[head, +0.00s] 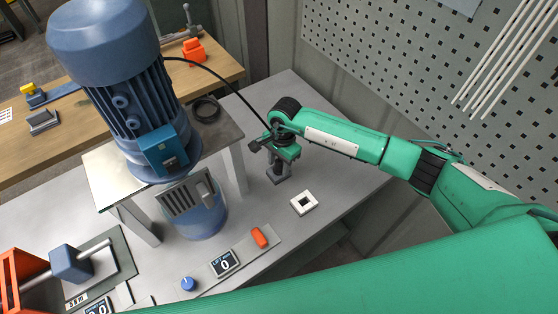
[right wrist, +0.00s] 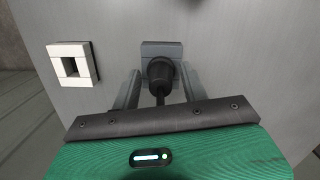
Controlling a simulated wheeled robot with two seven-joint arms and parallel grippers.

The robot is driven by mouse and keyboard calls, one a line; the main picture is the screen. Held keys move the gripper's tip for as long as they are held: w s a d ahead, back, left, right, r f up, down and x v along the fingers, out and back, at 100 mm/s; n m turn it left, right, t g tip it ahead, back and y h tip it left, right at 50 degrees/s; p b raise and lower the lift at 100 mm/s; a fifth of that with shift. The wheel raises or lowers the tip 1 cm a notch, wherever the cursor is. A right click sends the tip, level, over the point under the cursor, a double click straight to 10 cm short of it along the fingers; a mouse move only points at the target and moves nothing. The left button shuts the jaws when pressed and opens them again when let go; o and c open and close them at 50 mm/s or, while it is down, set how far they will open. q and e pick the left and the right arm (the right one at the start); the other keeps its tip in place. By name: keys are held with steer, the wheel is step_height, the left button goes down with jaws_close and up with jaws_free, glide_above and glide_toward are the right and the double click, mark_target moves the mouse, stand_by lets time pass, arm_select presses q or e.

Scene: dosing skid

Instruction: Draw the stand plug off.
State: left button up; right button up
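The black stand plug (right wrist: 160,72) sits upright at a grey stand block (right wrist: 162,48) in the right wrist view. The stand (head: 279,172) also shows in the head view, under my right gripper (head: 273,148). In the right wrist view my right gripper (right wrist: 159,82) has one finger on each side of the plug, with a gap showing on both sides, so it looks open around it. A black cable (head: 222,78) runs from the motor side to the plug. In the head view the gripper hides most of the plug. My left gripper is not in view.
A large blue motor (head: 115,60) stands left on a raised plate. A white square socket (head: 304,202) lies near the stand; it shows in the right wrist view too (right wrist: 72,63). A perforated wall (head: 400,70) rises behind.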

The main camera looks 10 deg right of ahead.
mark_target(278, 162)
steer(key=c, duration=0.8)
steer(key=shift+r+p, duration=0.7)
steer(key=shift+r, duration=1.55)
steer(key=shift+c, duration=0.2)
